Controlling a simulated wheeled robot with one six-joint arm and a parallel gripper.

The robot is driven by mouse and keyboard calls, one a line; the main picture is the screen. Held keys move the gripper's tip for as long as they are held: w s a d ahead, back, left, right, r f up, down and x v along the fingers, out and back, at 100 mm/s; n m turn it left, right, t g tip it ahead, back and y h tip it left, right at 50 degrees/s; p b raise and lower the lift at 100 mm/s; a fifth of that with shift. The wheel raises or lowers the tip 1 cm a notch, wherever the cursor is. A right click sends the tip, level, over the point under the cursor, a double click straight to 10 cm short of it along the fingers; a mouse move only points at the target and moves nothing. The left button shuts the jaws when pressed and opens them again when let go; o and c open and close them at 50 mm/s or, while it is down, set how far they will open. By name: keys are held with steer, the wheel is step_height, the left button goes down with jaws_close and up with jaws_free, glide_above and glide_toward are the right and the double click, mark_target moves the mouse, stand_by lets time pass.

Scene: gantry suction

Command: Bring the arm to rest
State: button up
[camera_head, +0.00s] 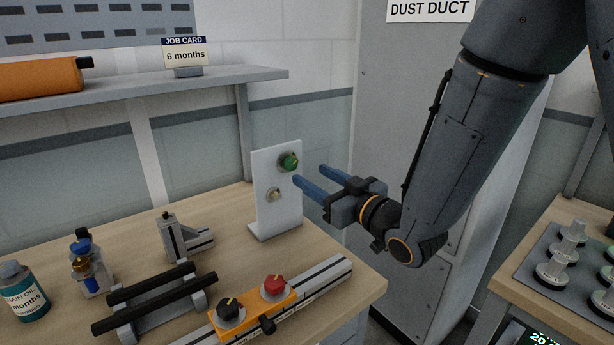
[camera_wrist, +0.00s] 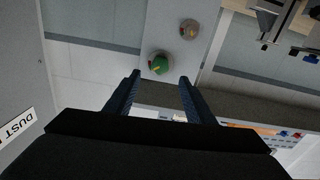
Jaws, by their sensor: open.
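My gripper (camera_head: 308,180) is open, with two blue fingers spread apart and nothing between them. In the head view it reaches left from my bent grey arm, above the right part of the workbench. The fingers point toward a white upright panel (camera_head: 265,205) that carries a green knob (camera_head: 289,162) and a smaller pale knob (camera_head: 273,194). In the wrist view the gripper (camera_wrist: 159,76) shows both fingertips apart, with the green knob (camera_wrist: 158,63) just beyond them. The fingers do not appear to touch the knob.
The workbench (camera_head: 225,255) holds an orange block (camera_head: 255,308) with black and red knobs on a rail, a stand with black bars (camera_head: 160,298), and an oil bottle (camera_head: 22,290). A grey dust duct cabinet (camera_head: 375,100) stands behind my arm. Another bench (camera_head: 530,285) is at right.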

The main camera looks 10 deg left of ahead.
steer(key=shift+s+d, duration=0.2)
steer(key=shift+s, duration=0.05)
steer(key=d+f+m+g+h, duration=0.1)
steer(key=d+f+m+h, duration=0.1)
steer(key=d+f+h, duration=0.35)
steer(key=d+f+m+g+h, duration=0.1)
steer(key=d+f+m+h, duration=0.1)
steer(key=d, duration=0.6)
steer(key=d+f+m+g+h, duration=0.1)
steer(key=d+f+m+h, duration=0.1)
steer(key=d+f+h, duration=0.35)
steer(key=s+d+f+m+g, duration=0.1)
steer(key=s+d+g, duration=0.3)
steer(key=s, duration=0.5)
steer(key=s+d+m+g, duration=0.3)
steer(key=s+d+g, duration=0.1)
steer(key=s+d, duration=0.3)
steer(key=s, duration=0.2)
steer(key=shift+s+d+f+m+h, duration=0.3)
steer(key=shift+s+d+f, duration=0.05)
steer(key=shift+f, duration=0.05)
